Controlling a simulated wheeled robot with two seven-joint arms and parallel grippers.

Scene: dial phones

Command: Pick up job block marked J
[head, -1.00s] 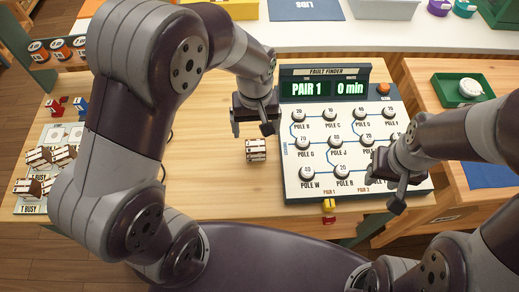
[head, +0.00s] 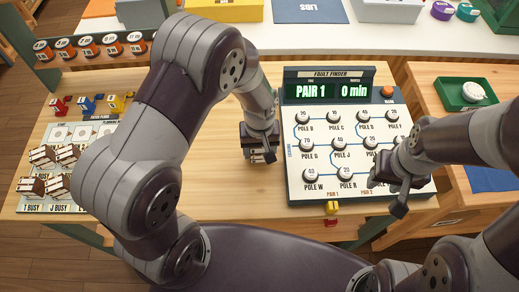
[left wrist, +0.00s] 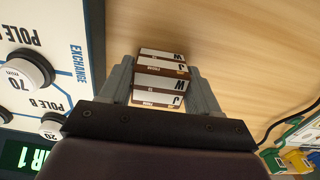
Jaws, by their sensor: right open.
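A small white and brown block (left wrist: 160,80) stands on the table between the two fingers of my left gripper (head: 260,146), left of the fault finder panel. Its bands show the letters W and J in the left wrist view. In the head view, only the lower part of this block (head: 262,158) shows under the gripper. The fingers lie close along both its sides; I cannot tell whether they press on it. My right gripper (head: 388,189) is open and empty over the lower right of the panel.
The fault finder panel (head: 291,190) with several dials stands right of the block. Several similar blocks (head: 57,187) stand on the busy board at the left, partly behind my left arm. Coloured plugs (head: 88,104) lie behind them. Bare table (head: 225,196) is around the block.

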